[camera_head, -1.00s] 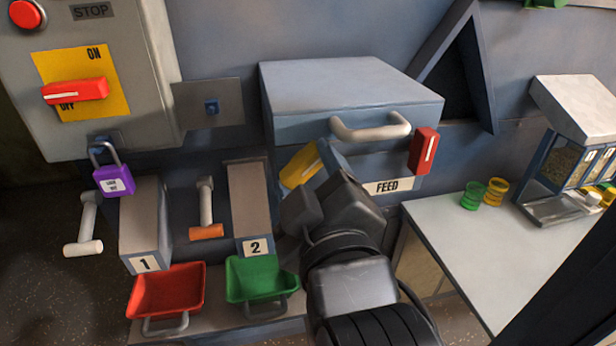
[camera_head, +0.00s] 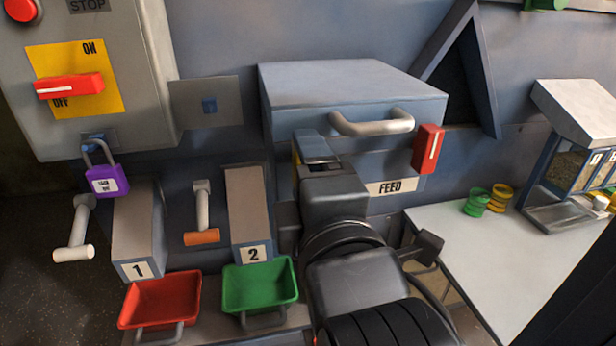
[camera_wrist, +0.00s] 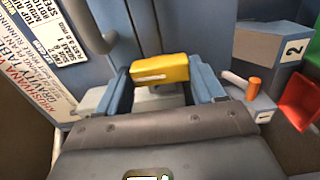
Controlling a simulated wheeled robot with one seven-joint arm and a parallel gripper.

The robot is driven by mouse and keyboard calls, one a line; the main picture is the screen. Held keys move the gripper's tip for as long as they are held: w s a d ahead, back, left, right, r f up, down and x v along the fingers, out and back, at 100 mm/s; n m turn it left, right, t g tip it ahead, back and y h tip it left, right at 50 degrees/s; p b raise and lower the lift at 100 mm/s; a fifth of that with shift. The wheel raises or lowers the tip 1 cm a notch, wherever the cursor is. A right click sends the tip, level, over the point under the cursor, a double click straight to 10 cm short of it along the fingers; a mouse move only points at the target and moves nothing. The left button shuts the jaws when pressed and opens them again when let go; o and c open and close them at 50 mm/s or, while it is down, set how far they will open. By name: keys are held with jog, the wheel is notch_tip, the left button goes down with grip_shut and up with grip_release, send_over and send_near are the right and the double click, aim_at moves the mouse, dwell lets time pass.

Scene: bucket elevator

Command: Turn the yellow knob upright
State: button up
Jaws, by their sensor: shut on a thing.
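The yellow knob (camera_wrist: 160,70) is on the front of the grey-blue feed housing (camera_head: 350,85), left of the FEED label. In the wrist view it is a yellow block with a pale line on it, between the blue fingers of my gripper (camera_wrist: 163,82). My gripper is shut on it. In the head view my gripper (camera_head: 319,160) covers most of the knob, leaving a thin yellow strip at its left side. I cannot tell the knob's exact angle from the head view.
A grey handle (camera_head: 372,123) and a red switch (camera_head: 427,149) are close to my gripper. A green bucket (camera_head: 260,288) and a red bucket (camera_head: 160,300) sit at lower left. A white table (camera_head: 475,250) stands at right.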

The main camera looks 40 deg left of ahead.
jog(key=shift+n, duration=0.3)
jog(key=o, duration=1)
jog(key=shift+o, duration=0.2)
jog(key=b+v, duration=0.1)
jog(key=v, duration=0.6)
jog(key=shift+s+d, duration=0.25)
jog(key=shift+s, duration=0.05)
